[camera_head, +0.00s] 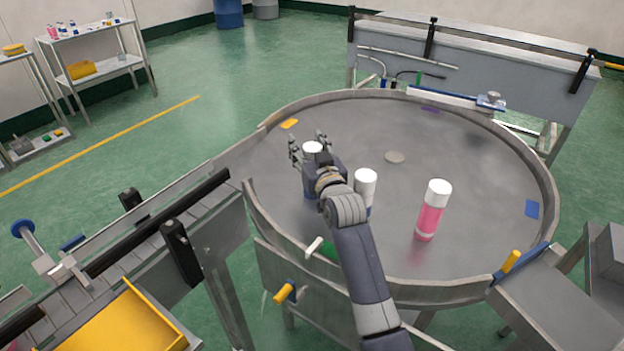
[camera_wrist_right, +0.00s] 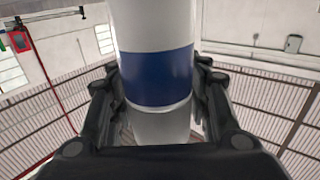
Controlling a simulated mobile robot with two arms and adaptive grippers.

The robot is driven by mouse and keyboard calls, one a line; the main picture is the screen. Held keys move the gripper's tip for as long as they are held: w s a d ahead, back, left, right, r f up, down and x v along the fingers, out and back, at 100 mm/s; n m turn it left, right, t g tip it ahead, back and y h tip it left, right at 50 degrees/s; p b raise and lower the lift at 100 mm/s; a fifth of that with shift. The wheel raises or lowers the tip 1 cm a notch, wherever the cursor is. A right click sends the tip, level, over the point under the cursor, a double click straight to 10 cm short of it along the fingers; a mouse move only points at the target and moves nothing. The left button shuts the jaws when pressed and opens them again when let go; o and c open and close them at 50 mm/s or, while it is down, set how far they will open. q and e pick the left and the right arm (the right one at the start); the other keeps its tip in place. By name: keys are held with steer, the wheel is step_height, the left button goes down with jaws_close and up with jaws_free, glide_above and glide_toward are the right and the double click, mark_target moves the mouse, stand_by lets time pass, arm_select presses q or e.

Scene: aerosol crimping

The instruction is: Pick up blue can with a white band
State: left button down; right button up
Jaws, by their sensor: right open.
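A can with a white top (camera_head: 312,147) stands on the round table, mostly hidden behind my right gripper in the head view. In the right wrist view the can (camera_wrist_right: 157,78) shows a white upper part, a blue band and a pale lower part. My right gripper (camera_head: 308,141) is open, with its fingers on both sides of this can. I cannot tell if they touch it. A second white-topped can (camera_head: 366,178), with some blue low down, stands just right of my right wrist, partly hidden by the arm. My left gripper is not in view.
A pink can with a white cap (camera_head: 433,210) stands farther right on the round table (camera_head: 470,165), which has a raised rim. A conveyor and yellow tray (camera_head: 125,325) are at lower left. The table's back right is clear.

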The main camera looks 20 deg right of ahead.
steer(key=shift+w, duration=0.1)
jaws_close()
steer(key=shift+r, duration=0.2)
stand_by(0.4)
